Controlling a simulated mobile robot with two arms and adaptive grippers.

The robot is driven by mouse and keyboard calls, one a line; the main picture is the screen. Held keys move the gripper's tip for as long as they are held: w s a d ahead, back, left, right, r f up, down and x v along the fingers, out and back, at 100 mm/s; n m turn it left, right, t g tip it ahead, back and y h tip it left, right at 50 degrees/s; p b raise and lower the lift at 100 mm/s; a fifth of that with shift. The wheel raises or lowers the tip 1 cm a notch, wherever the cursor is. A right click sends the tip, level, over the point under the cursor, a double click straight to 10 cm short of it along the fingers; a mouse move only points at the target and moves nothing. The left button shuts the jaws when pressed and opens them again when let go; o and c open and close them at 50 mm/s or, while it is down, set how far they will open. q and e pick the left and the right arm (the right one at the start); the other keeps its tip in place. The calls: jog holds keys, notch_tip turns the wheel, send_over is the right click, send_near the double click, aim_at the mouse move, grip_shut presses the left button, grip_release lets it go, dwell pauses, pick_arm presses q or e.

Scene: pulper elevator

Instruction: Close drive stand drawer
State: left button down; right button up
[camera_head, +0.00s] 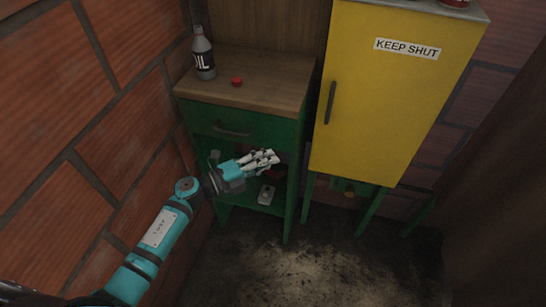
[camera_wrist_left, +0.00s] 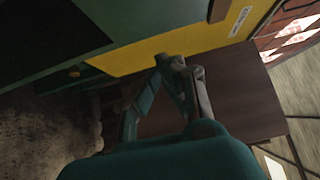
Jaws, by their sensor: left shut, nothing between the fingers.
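The drive stand (camera_head: 292,150) is a green cabinet with a wooden top against the brick wall. Its green drawer front (camera_head: 205,119) has a dark bar handle (camera_head: 232,131) and looks about flush with the frame; a small gap cannot be ruled out. My left gripper (camera_head: 275,158) is shut and empty, in front of the open shelf space just below the drawer, its fingers pointing right. In the left wrist view the shut fingers (camera_wrist_left: 172,62) show against the yellow cabinet and brown surfaces. My right gripper is not in view.
A yellow cabinet (camera_head: 393,85) marked KEEP SHUT stands to the right on green legs. An oil bottle (camera_head: 204,58) and a red cap (camera_head: 237,81) stand on the wooden top (camera_head: 270,75). A small pale object (camera_head: 266,195) lies on the lower shelf. The dark floor (camera_head: 300,270) in front is clear.

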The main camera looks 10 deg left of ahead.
pick_arm(q)
jog(key=b+v, duration=0.1)
jog(key=v, duration=0.7)
jog(key=s+a+f+n+y+p, duration=0.1)
jog(key=s+a+f+n+y, duration=0.2)
jog(key=f+n, duration=0.45)
jog(key=s+a+f+n+y+p, duration=0.1)
jog(key=s+a+f+n+y, duration=0.2)
jog(key=f, duration=0.7)
jog(key=s+a+f+n+y+p, duration=0.1)
jog(key=a+f+n+y, duration=0.2)
jog(key=f+n+y, duration=0.35)
jog(key=s+f+n+g+p, duration=0.1)
jog(key=s+f+n+g, duration=0.4)
jog(key=s+f, duration=1)
jog(key=s+d+f+n+g, duration=0.1)
jog(key=s+f+g, duration=0.1)
jog(key=s, duration=0.7)
jog(key=s+d+f+n+g+y+p, duration=0.1)
jog(key=s+d+f+n+g, duration=0.1)
jog(key=s, duration=0.8)
jog(key=shift+f+n+g, duration=0.3)
jog(key=shift+f+g, duration=0.45)
jog(key=shift+g, duration=0.05)
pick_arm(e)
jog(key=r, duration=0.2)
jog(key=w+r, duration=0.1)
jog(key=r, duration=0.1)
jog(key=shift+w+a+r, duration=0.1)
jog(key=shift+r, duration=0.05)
